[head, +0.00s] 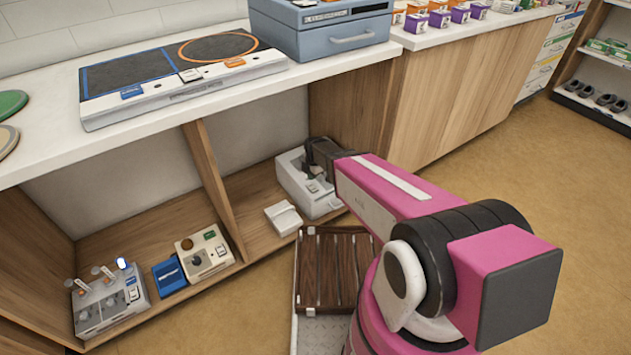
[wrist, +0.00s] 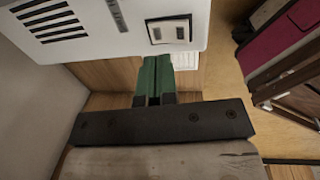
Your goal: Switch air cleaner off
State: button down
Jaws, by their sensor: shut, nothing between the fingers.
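A pale box-shaped device (head: 318,200), apparently the air cleaner, stands in the right bay of the low shelf. In the wrist view a white housing (wrist: 90,30) with dark vent slots fills the top. It carries a framed two-part rocker switch (wrist: 170,30); which side is pressed I cannot tell. My gripper (wrist: 157,60) has its green fingers together and empty, their tips just below the switch in the picture. I cannot tell whether they touch the housing. In the head view my dark wrist end hides part of the device, and the fingertips cannot be made out.
A small white box (head: 284,218) lies left of the device. An upright wooden divider (head: 215,185) separates the bays. The left bay holds a dial box (head: 204,255), a blue box (head: 170,276) and a unit with a lit blue lamp (head: 108,303). The counter (head: 45,150) overhangs the shelf.

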notch_tip(320, 180, up, 9)
jog(key=shift+w+a, duration=0.4)
jog(key=shift+a, duration=0.05)
jog(key=shift+f, duration=0.1)
jog(key=s+d+r+m, duration=0.5)
jog(key=s+d+m, duration=0.4)
jog(key=m, duration=0.3)
jog(key=s+d+r+m+g, duration=0.1)
jog(key=s+d+r+m, duration=0.4)
jog(key=s+d+m, duration=0.3)
jog(key=shift+s+d+r+m+h, duration=0.4)
jog(key=shift+d+m, duration=1.55)
jog(key=shift+m, duration=0.45)
